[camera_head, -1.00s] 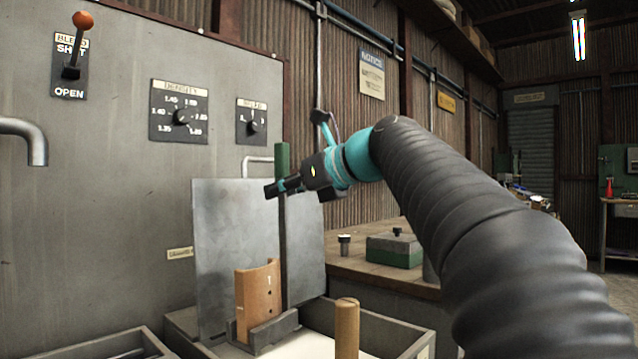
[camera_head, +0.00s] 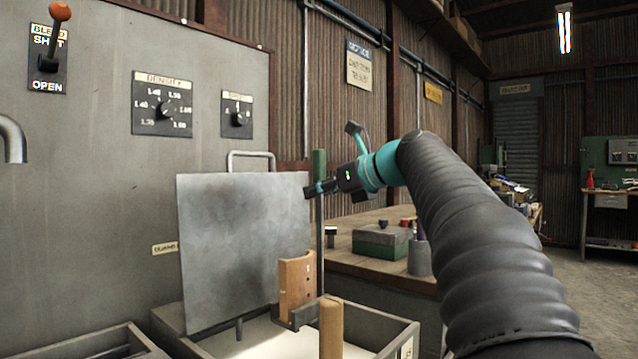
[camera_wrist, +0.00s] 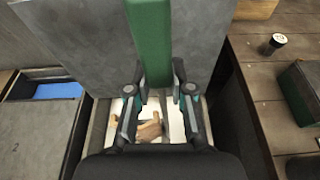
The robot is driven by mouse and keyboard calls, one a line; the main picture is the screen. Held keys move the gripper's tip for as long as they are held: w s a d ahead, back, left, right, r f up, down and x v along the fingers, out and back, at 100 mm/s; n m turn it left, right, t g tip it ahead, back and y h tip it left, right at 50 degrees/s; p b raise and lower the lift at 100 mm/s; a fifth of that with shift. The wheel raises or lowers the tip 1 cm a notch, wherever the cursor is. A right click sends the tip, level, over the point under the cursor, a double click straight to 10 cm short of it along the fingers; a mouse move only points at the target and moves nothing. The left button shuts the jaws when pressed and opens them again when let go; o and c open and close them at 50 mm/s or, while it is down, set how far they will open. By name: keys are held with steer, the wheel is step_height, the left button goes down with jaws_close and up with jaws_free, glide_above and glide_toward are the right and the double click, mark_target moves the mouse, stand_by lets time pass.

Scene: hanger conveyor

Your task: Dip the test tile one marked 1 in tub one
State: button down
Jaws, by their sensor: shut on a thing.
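My gripper (camera_head: 319,188) is shut on the green handle (camera_head: 319,165) of an upright dipping holder. The handle also shows between my fingers in the wrist view (camera_wrist: 150,45). A thin dark rod runs down from it to a dark cradle. The curved orange-tan test tile (camera_head: 295,287) stands upright in this cradle, with a small mark on its face too faint to read now. The tile hangs over a grey tub (camera_head: 378,326) with pale liquid (camera_head: 255,338). The tile's lower edge is behind the cradle; I cannot tell whether it touches the liquid.
The wooden bench (camera_head: 365,262) at right carries a green box (camera_head: 381,242) and a dark-topped jar (camera_head: 331,236). Another tub (camera_wrist: 45,90) is at left.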

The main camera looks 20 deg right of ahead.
mark_target(322, 247)
steer(key=shift+f+b, duration=3.5)
steer(key=shift+f, duration=2.35)
steer(key=shift+f+b, duration=3.7)
steer(key=shift+f, duration=3.8)
steer(key=shift+p, duration=0.45)
